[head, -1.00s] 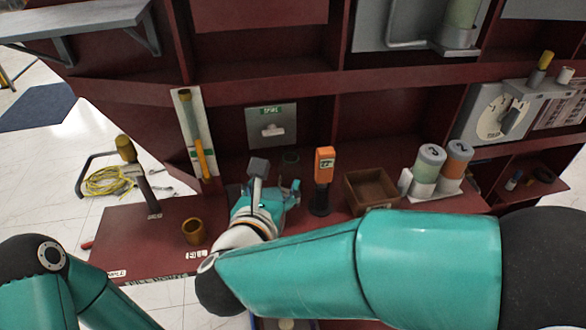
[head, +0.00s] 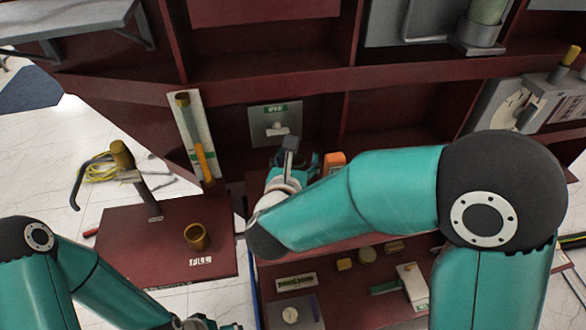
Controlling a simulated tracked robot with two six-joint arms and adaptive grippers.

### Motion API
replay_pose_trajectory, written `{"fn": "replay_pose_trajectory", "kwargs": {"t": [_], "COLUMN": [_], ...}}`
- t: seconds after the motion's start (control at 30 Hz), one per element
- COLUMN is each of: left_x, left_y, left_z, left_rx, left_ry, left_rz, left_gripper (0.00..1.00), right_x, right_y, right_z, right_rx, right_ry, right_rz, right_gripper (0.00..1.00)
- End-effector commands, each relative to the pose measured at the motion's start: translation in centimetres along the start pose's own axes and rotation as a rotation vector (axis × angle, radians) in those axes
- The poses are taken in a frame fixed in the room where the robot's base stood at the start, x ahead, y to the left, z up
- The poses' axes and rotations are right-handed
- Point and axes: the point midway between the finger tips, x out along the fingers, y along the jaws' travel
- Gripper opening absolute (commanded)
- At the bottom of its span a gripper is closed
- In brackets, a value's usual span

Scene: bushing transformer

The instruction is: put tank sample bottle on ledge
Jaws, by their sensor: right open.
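I cannot tell for sure which thing is the tank sample bottle. A small amber-brown open pot (head: 195,236) stands upright on the dark red ledge (head: 130,250) at left, behind a white label. A greenish cylinder (head: 488,12) sits in a grey holder at the top right. My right gripper (head: 290,155) is open, in front of the lower middle bay and left of an orange device (head: 333,162), which it and my arm partly hide. I see nothing held in it. My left gripper (head: 195,322) barely shows at the bottom edge; its fingers are not clear.
A mallet (head: 138,180) stands at the ledge's left. A yellow-handled tool (head: 203,160) hangs on a pale board. A grey panel (head: 274,124) is mounted behind my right gripper. A lower red tray (head: 340,290) holds several small parts. My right arm hides much of the right side.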

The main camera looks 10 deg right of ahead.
Motion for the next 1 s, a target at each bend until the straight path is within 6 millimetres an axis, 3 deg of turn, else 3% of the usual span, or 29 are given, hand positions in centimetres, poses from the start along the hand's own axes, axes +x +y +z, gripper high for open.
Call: {"fn": "replay_pose_trajectory", "kwargs": {"t": [0.27,0.63,1.0], "left_x": [-0.01,-0.01,-0.01], "left_y": [0.00,0.01,0.01], "left_z": [0.04,0.04,0.03], "left_rx": [0.000,0.000,0.000], "left_ry": [-0.001,-0.001,-0.001], "left_rz": [0.000,0.000,0.000], "left_gripper": [0.84,0.84,0.84], "right_x": [0.14,0.08,0.06], "right_y": [0.03,0.28,0.38], "right_z": [-0.08,-0.10,-0.13], "right_rx": [0.000,-0.002,-0.003], "right_ry": [0.000,0.000,0.001], "right_rz": [0.001,0.006,0.008], "right_gripper": [0.61,0.00,0.00]}}
